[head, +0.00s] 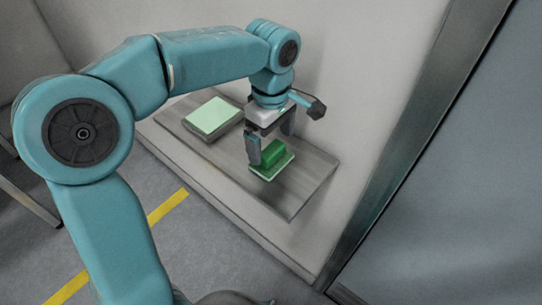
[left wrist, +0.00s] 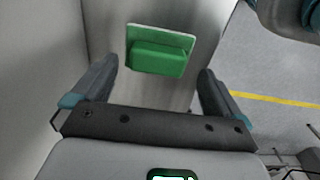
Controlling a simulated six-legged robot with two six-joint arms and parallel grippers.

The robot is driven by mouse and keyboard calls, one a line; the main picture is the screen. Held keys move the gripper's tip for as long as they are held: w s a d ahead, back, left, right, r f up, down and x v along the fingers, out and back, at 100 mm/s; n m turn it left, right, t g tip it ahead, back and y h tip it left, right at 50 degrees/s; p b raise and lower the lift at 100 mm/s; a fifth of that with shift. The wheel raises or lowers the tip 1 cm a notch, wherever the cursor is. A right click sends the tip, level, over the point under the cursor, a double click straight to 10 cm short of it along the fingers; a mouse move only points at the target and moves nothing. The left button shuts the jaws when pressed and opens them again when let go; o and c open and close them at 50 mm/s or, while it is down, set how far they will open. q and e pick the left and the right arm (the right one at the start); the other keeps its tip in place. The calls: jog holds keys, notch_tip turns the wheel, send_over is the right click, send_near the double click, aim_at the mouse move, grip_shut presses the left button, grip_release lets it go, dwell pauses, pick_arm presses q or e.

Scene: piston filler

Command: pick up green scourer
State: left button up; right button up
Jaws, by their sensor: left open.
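The green scourer (head: 274,155) is a darker green block on a thin, paler green base. It lies on a grey metal plate (head: 308,176). In the left wrist view the scourer (left wrist: 156,58) shows ahead, between the lines of the two fingers. My left gripper (head: 271,147) points down over the scourer, its fingers apart with nothing held between them. In the head view one finger partly covers the scourer's left side. In the left wrist view my left gripper (left wrist: 158,72) has a wide gap. My right gripper is not in view.
A pale green pad (head: 212,115) sits on a grey block at the plate's left end. A light wall (head: 350,80) rises close behind the plate. A dark-framed panel (head: 460,180) stands at the right. Yellow tape (head: 168,207) marks the grey floor in front.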

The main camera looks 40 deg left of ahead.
aim_at(272, 149)
pick_arm(q)
notch_tip(272, 149, down, 4)
jog(key=shift+w+r, duration=0.1)
jog(key=shift+a+f, duration=0.1)
jog(key=shift+f, duration=0.1)
jog(key=c, duration=1)
jog(key=shift+r, duration=0.15)
notch_tip(272, 149, up, 20)
jog(key=p, duration=0.2)
jog(key=shift+p, duration=0.4)
